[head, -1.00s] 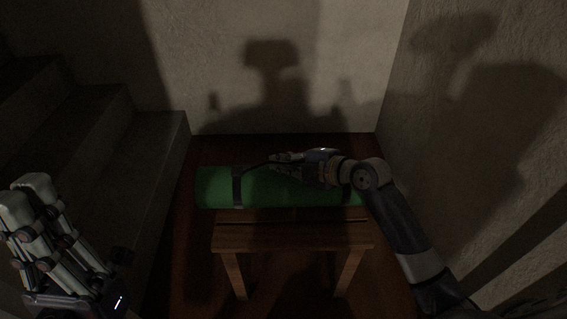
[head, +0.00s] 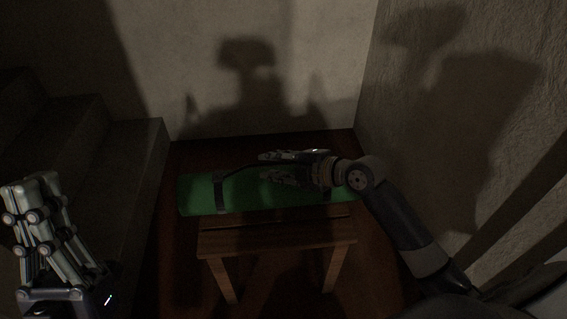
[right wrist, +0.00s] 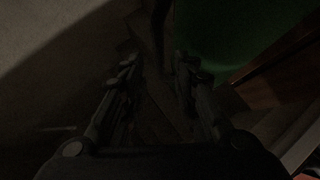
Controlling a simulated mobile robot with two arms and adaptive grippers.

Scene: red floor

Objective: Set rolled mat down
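The green rolled mat (head: 195,195) lies level along the back part of a small wooden stool (head: 275,240), its left end sticking out past the stool. A dark strap (head: 220,192) rings it, and a loop runs from there to my right gripper. My right gripper (head: 262,167) is above the mat's middle, its fingers apart. In the right wrist view the fingers (right wrist: 156,62) are spread, with the dark strap near the gap and the green mat (right wrist: 230,30) at upper right. My left gripper (head: 35,183) is at far left, fingers together, empty.
Stone steps (head: 125,150) rise on the left. A pale wall (head: 320,70) with my shadow stands behind, and a rough wall (head: 480,170) is close on the right. Dark red floor (head: 180,260) shows around the stool. The light is dim.

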